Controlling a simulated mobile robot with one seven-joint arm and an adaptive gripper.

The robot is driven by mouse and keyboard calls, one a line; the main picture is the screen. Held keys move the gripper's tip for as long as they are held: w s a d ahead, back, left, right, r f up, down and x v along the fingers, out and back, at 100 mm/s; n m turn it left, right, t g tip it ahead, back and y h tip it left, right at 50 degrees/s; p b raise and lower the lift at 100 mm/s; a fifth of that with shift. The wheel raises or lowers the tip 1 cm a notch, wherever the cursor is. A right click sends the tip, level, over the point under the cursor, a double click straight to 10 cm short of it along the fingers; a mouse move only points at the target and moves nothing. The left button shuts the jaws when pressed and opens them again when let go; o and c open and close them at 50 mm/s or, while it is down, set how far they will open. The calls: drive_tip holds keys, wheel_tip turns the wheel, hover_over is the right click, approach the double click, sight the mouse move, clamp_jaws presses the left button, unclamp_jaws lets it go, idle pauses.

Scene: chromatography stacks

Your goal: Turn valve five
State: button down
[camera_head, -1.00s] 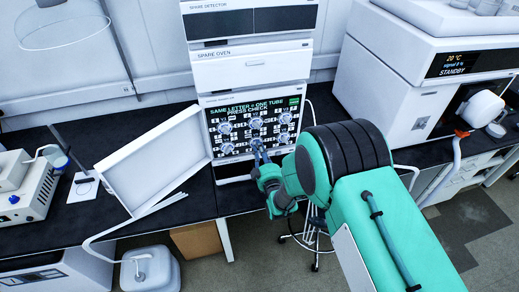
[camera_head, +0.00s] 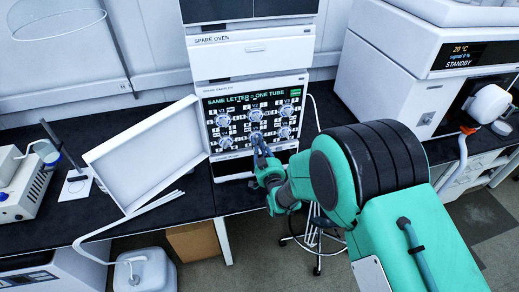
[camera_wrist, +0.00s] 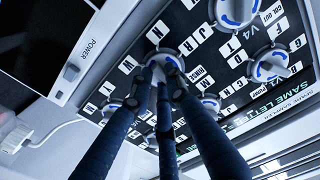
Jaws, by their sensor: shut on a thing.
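The dark valve panel (camera_head: 240,104) on the instrument stack carries two rows of round white and blue knobs. My gripper (camera_head: 257,139) reaches the middle knob of the lower row, valve five, and partly covers it. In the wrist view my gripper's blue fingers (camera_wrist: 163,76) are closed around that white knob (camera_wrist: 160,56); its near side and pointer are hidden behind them. The valve four knob (camera_wrist: 237,9) is at the top, beside its V4 label. An upper-row knob (camera_wrist: 268,66) shows at the right.
A white instrument showing STANDBY (camera_head: 405,80) is at the right. A stool (camera_head: 318,245) stands below my arm. White tubing (camera_head: 135,222) hangs off the bench's front edge.

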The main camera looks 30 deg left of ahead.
drive_tip(key=shift+m+b, duration=2.1)
drive_tip(key=shift+m, duration=0.5)
drive_tip(key=shift+w, duration=0.1)
drive_tip(key=c, duration=1.7)
unclamp_jaws()
drive_tip(key=shift+o, duration=0.2)
drive_tip(key=v, duration=1.2)
